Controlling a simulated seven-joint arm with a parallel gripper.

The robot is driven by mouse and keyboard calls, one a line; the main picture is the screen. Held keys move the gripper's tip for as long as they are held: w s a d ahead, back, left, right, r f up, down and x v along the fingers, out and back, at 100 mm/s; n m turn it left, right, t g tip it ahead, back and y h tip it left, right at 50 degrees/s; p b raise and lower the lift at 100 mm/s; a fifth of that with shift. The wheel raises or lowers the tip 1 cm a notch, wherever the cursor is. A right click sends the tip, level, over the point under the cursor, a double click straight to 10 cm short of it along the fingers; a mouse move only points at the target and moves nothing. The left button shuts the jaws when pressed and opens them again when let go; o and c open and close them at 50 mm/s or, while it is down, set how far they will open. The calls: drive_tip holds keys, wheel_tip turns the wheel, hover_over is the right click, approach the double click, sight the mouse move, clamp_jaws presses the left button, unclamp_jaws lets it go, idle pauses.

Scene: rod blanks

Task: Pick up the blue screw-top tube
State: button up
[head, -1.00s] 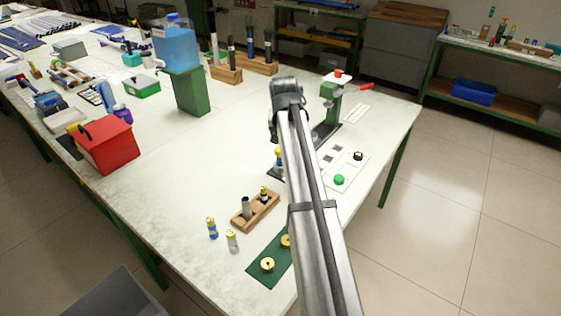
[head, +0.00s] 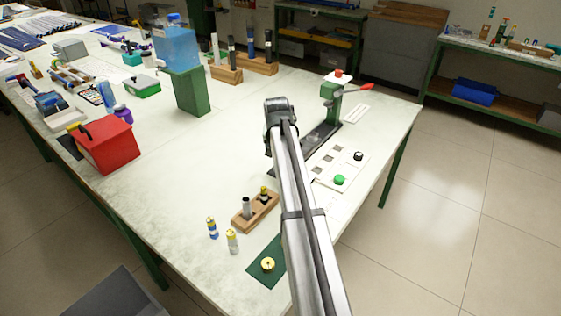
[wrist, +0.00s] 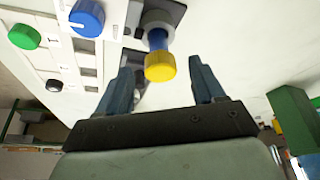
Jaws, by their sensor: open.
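In the wrist view, a blue tube with a yellow cap (wrist: 160,62) stands in a grey ring on a dark base, its cap toward me. My gripper (wrist: 160,72) is open, with one dark blue finger on each side of the cap and gaps on both sides. How far the fingertips are from the tube in depth is unclear. In the head view my arm hides this tube and my fingers. Another small blue tube with a yellowish top (head: 212,228) stands on the table, beside a pale yellow-topped one (head: 232,241).
A green press with a red handle (head: 330,103) stands behind. A wooden block (head: 255,212) and a green mat (head: 258,279) are nearer. The table's middle is clear.

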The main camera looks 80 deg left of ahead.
drive_tip(key=x, duration=0.5)
drive_tip(key=shift+a, duration=0.1)
drive_tip(key=shift+r, duration=0.1)
drive_tip(key=c, duration=1.1)
